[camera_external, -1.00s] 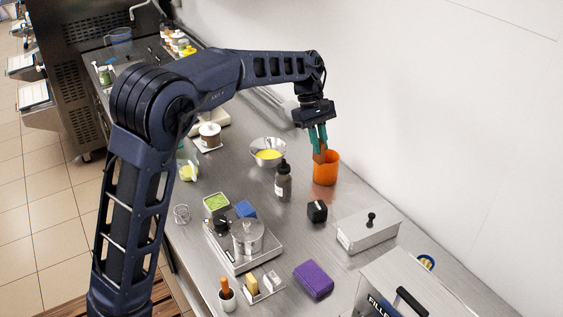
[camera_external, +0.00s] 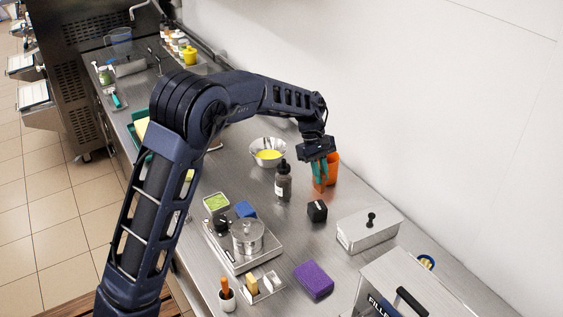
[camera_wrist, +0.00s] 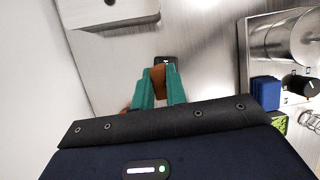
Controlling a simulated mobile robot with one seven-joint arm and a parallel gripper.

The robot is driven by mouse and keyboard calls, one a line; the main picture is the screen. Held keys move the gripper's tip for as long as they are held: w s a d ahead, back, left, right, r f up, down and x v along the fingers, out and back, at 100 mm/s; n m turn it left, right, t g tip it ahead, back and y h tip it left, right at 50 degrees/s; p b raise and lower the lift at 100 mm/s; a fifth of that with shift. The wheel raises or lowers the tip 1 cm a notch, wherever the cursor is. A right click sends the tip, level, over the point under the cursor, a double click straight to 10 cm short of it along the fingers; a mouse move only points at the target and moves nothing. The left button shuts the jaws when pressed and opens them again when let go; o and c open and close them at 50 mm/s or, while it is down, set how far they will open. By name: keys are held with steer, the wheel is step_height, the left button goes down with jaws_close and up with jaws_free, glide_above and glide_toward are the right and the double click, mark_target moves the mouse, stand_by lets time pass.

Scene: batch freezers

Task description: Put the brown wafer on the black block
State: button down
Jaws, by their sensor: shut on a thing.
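My gripper (camera_external: 321,172) has teal fingers shut on the brown wafer (camera_external: 321,186), which hangs below the fingertips. In the wrist view the wafer (camera_wrist: 158,82) sits between the two teal fingers (camera_wrist: 159,90). The black block (camera_external: 317,211) stands on the steel counter just below and slightly left of the held wafer in the external view. In the wrist view the black block (camera_wrist: 165,60) shows just beyond the fingertips, partly hidden by the wafer and fingers. The wafer is above the counter; its exact height over the block is hard to tell.
The orange cup (camera_external: 333,170) stands right behind my gripper. A dark bottle (camera_external: 283,182) stands left of the block, and a lidded steel box (camera_external: 368,230) stands to its right. A purple sponge (camera_external: 313,279) lies in front. Counter directly around the block is clear.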

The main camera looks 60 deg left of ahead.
mark_target(319, 190)
steer(key=shift+f, duration=3.2)
steer(key=shift+f, duration=0.1)
steer(key=c, duration=1.4)
jaws_free()
